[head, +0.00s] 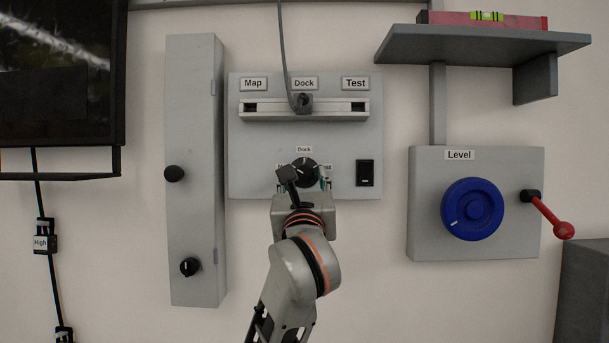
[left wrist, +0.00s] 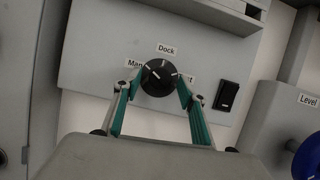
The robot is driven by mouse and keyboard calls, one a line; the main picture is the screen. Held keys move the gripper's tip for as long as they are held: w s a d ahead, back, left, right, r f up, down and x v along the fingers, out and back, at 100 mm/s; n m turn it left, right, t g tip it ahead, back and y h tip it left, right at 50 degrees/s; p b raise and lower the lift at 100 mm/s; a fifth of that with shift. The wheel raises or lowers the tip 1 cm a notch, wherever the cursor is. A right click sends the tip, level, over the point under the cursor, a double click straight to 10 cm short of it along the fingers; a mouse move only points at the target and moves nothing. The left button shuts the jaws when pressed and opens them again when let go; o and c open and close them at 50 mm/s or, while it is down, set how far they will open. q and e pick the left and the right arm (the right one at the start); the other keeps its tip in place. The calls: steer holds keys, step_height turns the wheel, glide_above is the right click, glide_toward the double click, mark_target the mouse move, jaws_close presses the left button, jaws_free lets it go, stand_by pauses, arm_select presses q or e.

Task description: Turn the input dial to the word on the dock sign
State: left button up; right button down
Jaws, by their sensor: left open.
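The black input dial (head: 308,168) sits low on the grey wall panel, with a Dock label above it and labels to its left and right partly covered by my fingers. It also shows in the left wrist view (left wrist: 159,86), where a white mark on its face slants to the upper left. My left gripper (head: 305,181) is open, its fingers on either side of the dial; I cannot tell if they touch it. The upper Dock sign (head: 304,83) is between the Map sign (head: 253,84) and Test sign (head: 355,83). My right gripper is not in view.
A cable ends at a plug (head: 303,101) in the slotted bar under the signs. A black switch (head: 365,173) is right of the dial. A blue Level dial (head: 472,209) and red lever (head: 550,215) are farther right. A knobbed grey column (head: 195,130) stands left.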

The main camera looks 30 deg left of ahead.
arm_select(q)
steer(key=shift+w+a, duration=0.1)
steer(key=shift+w, duration=0.1)
steer(key=c, duration=1.1)
